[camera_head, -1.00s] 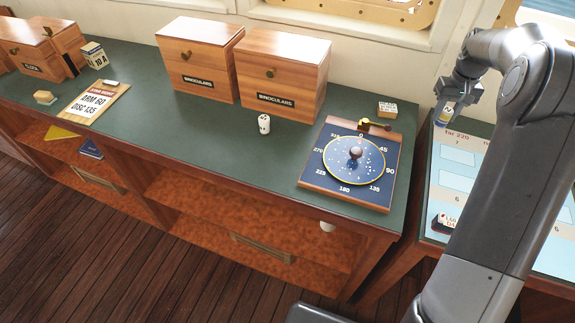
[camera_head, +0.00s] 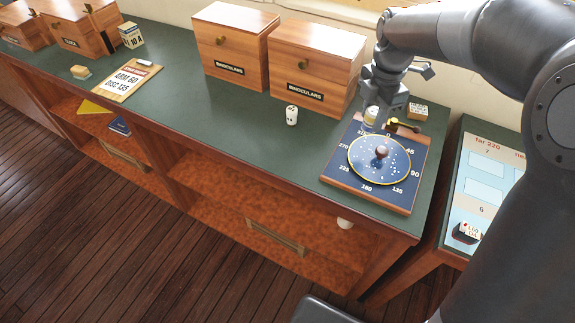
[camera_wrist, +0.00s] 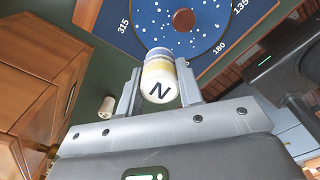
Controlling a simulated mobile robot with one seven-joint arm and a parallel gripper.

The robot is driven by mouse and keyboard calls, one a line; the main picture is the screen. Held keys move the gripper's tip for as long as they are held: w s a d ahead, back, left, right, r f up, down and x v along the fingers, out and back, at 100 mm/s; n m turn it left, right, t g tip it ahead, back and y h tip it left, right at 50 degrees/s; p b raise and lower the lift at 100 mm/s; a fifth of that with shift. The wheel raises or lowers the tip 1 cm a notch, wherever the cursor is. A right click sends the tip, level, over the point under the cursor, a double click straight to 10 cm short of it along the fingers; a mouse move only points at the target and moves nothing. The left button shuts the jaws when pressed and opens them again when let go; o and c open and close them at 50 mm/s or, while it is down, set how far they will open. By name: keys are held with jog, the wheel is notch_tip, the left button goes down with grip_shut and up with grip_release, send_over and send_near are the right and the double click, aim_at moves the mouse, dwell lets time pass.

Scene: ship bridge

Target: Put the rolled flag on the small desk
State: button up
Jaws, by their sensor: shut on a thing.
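My gripper (camera_head: 372,118) is shut on a small rolled flag (camera_wrist: 160,80), whitish with yellow and grey-blue bands and a black N on its end. It holds the roll above the back left of the dial board (camera_head: 340,180), near a brass fitting. A second white roll (camera_head: 291,115) with dark marks stands upright on the green counter, left of the board; it also shows in the wrist view (camera_wrist: 106,106). A smaller desk (camera_head: 447,190) with a light-blue panelled sheet stands at the right, partly hidden by my arm.
Two wooden binocular boxes (camera_head: 235,45) (camera_head: 312,67) stand at the back of the green counter (camera_head: 220,125). A lettered block (camera_head: 417,112) sits behind the board. A clipboard (camera_head: 128,82) lies at the left. A dark and white block (camera_head: 466,233) is on the desk. The counter's middle is clear.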

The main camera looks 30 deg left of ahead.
jog(key=s+a+n, duration=0.4)
jog(key=s+n, duration=0.5)
jog(key=shift+s+a+r, duration=0.25)
jog(key=shift+s+r, duration=0.1)
jog(key=shift+r, duration=0.05)
jog(key=s+a+f, duration=0.1)
jog(key=a+f, duration=0.1)
jog(key=a, duration=0.2)
jog(key=s+a+f, duration=0.1)
jog(key=a+f, duration=0.2)
jog(key=s+a+f, duration=0.1)
jog(key=a+f, duration=0.1)
jog(key=a, duration=0.2)
jog(key=shift+s+a+f, duration=0.1)
jog(key=shift+a+f, duration=0.1)
jog(key=shift+a, duration=0.1)
notch_tip(320, 180, down, 2)
jog(key=shift+d+f, duration=0.15)
jog(key=shift+f, duration=0.45)
jog(key=shift+f, duration=0.2)
jog(key=o, duration=0.9)
